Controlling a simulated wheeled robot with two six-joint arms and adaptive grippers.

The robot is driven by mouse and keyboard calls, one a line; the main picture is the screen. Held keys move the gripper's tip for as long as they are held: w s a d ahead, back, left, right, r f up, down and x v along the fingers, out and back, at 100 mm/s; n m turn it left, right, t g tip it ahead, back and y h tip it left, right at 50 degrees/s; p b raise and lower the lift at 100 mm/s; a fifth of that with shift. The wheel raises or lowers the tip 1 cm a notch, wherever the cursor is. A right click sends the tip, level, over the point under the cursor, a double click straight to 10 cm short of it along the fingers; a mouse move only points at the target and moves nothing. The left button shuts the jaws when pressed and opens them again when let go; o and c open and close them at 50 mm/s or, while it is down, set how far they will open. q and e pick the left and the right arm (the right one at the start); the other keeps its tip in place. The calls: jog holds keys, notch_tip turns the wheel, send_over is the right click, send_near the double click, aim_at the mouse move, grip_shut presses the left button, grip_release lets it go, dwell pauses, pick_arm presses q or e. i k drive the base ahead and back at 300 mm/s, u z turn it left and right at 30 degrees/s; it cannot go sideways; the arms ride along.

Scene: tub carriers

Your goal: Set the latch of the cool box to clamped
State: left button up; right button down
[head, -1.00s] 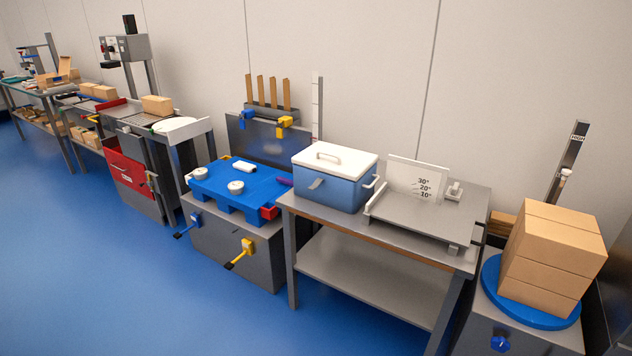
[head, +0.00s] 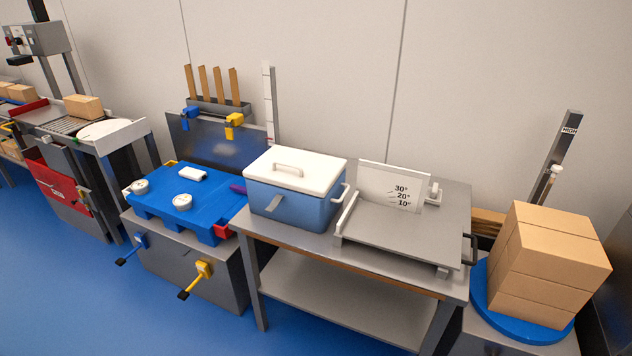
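The cool box (head: 291,206) is a blue tub with a white lid (head: 296,170) and a light handle on top. It stands at the left end of a grey steel table (head: 318,262). The lid lies on the tub. A white side handle is at the box's right end. Neither of my grippers is in view.
Right of the box is a tilting plate with an angle scale (head: 392,187). Further right, cartons (head: 549,262) stand on a blue turntable (head: 522,324). Left is a blue pallet-like top (head: 182,200) with clamps on a grey cabinet. Blue floor (head: 75,285) is free in front.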

aim_at(278, 199)
jog(key=u, duration=0.35)
jog(key=i, duration=1.05)
jog(key=u, duration=0.7)
